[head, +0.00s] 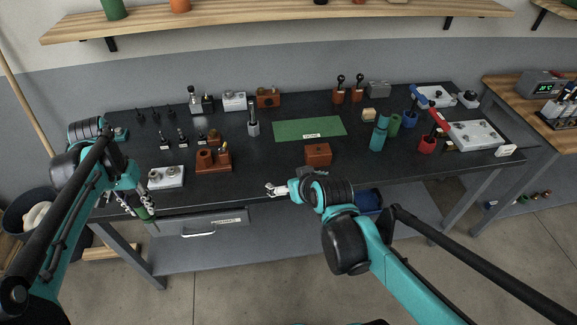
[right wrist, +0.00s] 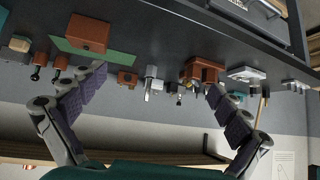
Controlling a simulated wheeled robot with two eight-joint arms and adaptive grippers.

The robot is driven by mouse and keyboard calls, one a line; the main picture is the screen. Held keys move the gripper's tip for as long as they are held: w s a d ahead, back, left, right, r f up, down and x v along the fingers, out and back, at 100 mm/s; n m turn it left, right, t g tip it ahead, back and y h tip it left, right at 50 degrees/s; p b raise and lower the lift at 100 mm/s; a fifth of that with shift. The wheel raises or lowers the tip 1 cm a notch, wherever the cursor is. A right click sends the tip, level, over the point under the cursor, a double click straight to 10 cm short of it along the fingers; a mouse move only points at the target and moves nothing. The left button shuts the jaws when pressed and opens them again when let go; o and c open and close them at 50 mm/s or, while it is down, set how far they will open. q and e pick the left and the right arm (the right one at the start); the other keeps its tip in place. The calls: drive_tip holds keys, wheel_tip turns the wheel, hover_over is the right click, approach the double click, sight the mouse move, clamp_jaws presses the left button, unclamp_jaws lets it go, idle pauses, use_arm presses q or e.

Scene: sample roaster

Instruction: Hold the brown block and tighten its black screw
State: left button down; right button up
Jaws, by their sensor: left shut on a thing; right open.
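A brown block (head: 318,154) sits on the dark bench just in front of the green mat (head: 290,129). It also shows in the right wrist view (right wrist: 88,33), upper left. My right gripper (head: 272,190) is open and empty at the bench's front edge, left of and nearer than the block. In the right wrist view its two fingers (right wrist: 157,77) are spread wide. My left gripper (head: 139,205) is at the front left of the bench, shut on a green thing (head: 145,214), mostly hidden by the fingers.
A brown holder (head: 214,162) and a grey fixture (head: 166,177) stand at the left front. Small parts line the back. Bench is clear between holder and block.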

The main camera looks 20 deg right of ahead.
use_arm(q)
drive_tip(key=shift+w+d+f+b, duration=0.1)
drive_tip(key=shift+d+f+b, duration=0.05)
drive_tip(key=shift+f+b, duration=0.3)
drive_tip(key=shift+w+d+f+b, duration=0.15)
drive_tip(key=shift+f+b, duration=0.15)
drive_tip(key=shift+f, duration=0.2)
use_arm(e)
drive_tip(key=w+d+f+m+t+h, duration=0.15)
drive_tip(key=w+d+f, duration=0.25)
drive_tip(key=w+d, duration=0.4)
use_arm(q)
drive_tip(key=shift+s+f+b, duration=0.15)
drive_tip(key=shift+f+b, duration=0.55)
drive_tip(key=shift+b, duration=0.05)
use_arm(e)
drive_tip(key=t+h, duration=0.2)
approach(316, 146)
drive_tip(key=shift+d+f+m+y, duration=0.15)
drive_tip(key=shift+d+f+m, duration=0.1)
drive_tip(key=shift+f, duration=0.25)
drive_tip(key=shift+d+f+m+y, duration=0.1)
drive_tip(key=shift+d+f, duration=0.1)
drive_tip(key=shift+f, duration=0.3)
use_arm(q)
wheel_tip(316, 146, down, 3)
drive_tip(key=b, duration=0.3)
use_arm(e)
drive_tip(key=x, duration=1.1)
drive_tip(key=shift+w, duration=0.4)
